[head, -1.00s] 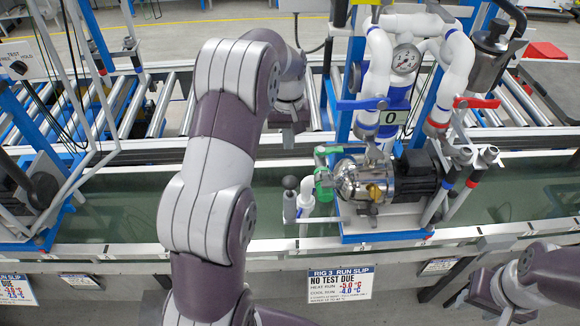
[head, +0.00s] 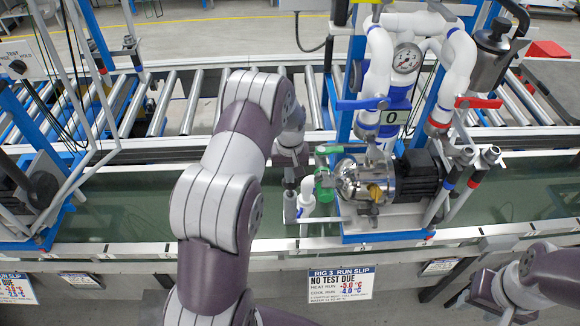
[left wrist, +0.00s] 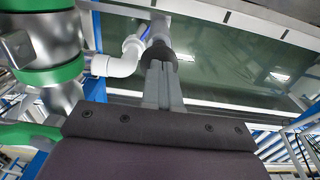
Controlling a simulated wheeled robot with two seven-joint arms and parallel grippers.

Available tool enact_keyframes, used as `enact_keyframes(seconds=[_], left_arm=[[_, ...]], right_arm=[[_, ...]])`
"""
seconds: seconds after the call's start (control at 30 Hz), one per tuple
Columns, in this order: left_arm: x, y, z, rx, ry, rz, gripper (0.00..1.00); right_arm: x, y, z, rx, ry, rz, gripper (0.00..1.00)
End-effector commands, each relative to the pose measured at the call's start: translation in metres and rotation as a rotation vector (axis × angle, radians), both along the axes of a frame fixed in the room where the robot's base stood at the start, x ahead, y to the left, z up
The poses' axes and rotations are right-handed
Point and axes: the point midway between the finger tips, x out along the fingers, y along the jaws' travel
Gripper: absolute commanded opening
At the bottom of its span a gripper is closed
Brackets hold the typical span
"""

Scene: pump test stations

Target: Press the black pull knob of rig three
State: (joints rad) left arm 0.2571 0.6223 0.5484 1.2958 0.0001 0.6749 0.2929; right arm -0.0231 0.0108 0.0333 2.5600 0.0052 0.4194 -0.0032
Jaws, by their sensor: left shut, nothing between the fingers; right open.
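The black pull knob (left wrist: 158,50) of rig three shows in the left wrist view, just beyond the tips of my left gripper (left wrist: 161,68). The fingers are shut with nothing between them and overlap the knob in that view; I cannot tell whether they touch it. In the head view my left gripper (head: 291,178) points down over the knob's grey post (head: 290,212), left of the pump (head: 365,182), and largely hides the knob. The rig 3 slip (head: 341,284) reads "NO TEST DUE". My right gripper (head: 484,306) is open and empty at the lower right.
A white pipe elbow (head: 307,192) and a green fitting (head: 324,183) stand close right of the post. A blue-handled valve (head: 360,104) and a gauge (head: 407,58) are above the pump. The green trough (head: 130,213) is clear to the left.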

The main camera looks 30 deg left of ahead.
Motion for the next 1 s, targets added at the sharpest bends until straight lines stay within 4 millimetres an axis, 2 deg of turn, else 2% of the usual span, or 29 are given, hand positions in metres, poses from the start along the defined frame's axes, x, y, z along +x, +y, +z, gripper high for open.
enact_keyframes(seconds=[0.27,0.53,0.87,1.0], left_arm=[[0.000,0.000,-0.005,-0.001,0.001,0.000,0.00],[0.000,0.000,-0.044,-0.001,0.001,0.000,0.00],[-0.002,-0.001,-0.043,-0.002,0.007,0.000,0.00],[-0.002,-0.001,-0.028,-0.001,0.006,-0.001,0.00]], right_arm=[[0.000,0.000,-0.004,0.000,0.000,0.000,0.43],[0.000,0.000,-0.032,0.000,0.000,0.000,0.43],[0.000,0.000,-0.028,0.000,0.000,0.000,0.43],[0.000,0.000,-0.017,0.000,0.000,0.000,0.43]])
